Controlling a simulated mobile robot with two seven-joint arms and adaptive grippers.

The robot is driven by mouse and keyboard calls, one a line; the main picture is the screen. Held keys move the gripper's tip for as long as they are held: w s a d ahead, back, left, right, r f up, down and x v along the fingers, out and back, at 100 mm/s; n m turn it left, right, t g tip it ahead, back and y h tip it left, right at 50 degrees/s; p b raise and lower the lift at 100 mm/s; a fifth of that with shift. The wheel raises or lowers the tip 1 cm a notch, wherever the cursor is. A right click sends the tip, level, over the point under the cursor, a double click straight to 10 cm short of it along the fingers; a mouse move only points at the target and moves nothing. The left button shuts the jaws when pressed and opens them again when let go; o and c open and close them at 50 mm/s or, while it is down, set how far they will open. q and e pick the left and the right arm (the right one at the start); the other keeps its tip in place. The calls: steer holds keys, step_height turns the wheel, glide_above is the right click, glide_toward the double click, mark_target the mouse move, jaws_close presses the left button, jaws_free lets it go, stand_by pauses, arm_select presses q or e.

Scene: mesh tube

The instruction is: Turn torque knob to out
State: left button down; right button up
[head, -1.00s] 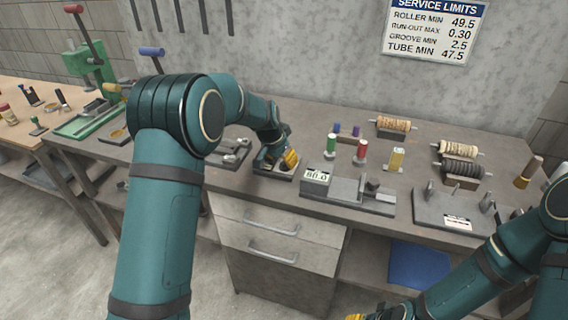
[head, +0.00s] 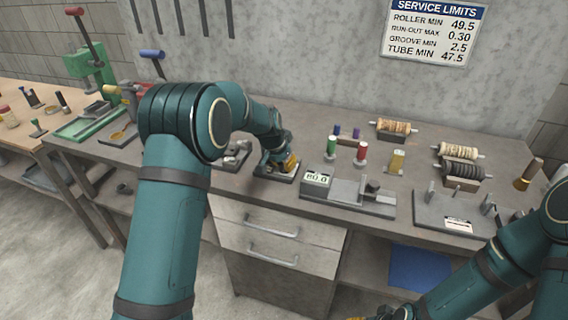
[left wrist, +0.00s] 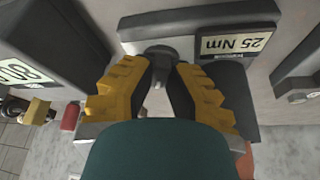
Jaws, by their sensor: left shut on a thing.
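My left gripper (head: 284,163) is low over a dark block on the bench, left of the grey gauge that reads 80.0. In the left wrist view its yellow fingers (left wrist: 160,72) are closed around a dark round knob (left wrist: 159,55). The knob has a small light mark on its near side and sits on a grey-black housing. A label reading "25 Nm" (left wrist: 233,43) lies beside it and appears upside down. The fingers hide the knob's sides. I cannot read any "out" marking. Only a bit of my right gripper (head: 376,314) shows at the bottom edge.
The digital gauge (head: 317,178) stands just right of my left gripper. Green and red spools (head: 361,152), rollers (head: 394,127) and a grey fixture (head: 455,213) are further right. A tray of metal parts (head: 233,155) lies to the left. A service limits sign (head: 434,32) hangs behind.

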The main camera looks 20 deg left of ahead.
arm_select(q)
steer(key=n+y+p, duration=0.1)
steer(key=n+p, duration=0.1)
steer(key=n, duration=0.1)
steer(key=shift+s+d+p, duration=0.1)
steer(key=shift+d+p, duration=0.1)
steer(key=shift+p, duration=0.1)
steer(key=n+y+p, duration=0.2)
steer(key=n+p, duration=0.1)
steer(key=n, duration=0.2)
steer(key=shift+d+n, duration=0.1)
steer(key=shift+n, duration=0.3)
steer(key=n+y+p, duration=0.1)
steer(key=n, duration=0.2)
steer(key=shift+f+g+y, duration=0.1)
steer(key=shift+g+y, duration=0.2)
steer(key=shift+y, duration=0.1)
steer(key=shift+f+n+g+y+p, duration=0.1)
steer(key=shift+n+g+y+p, duration=0.45)
steer(key=shift+n, duration=1.45)
steer(key=c, duration=0.9)
jaws_free()
steer(key=shift+w, duration=0.2)
steer(key=shift+c, duration=0.2)
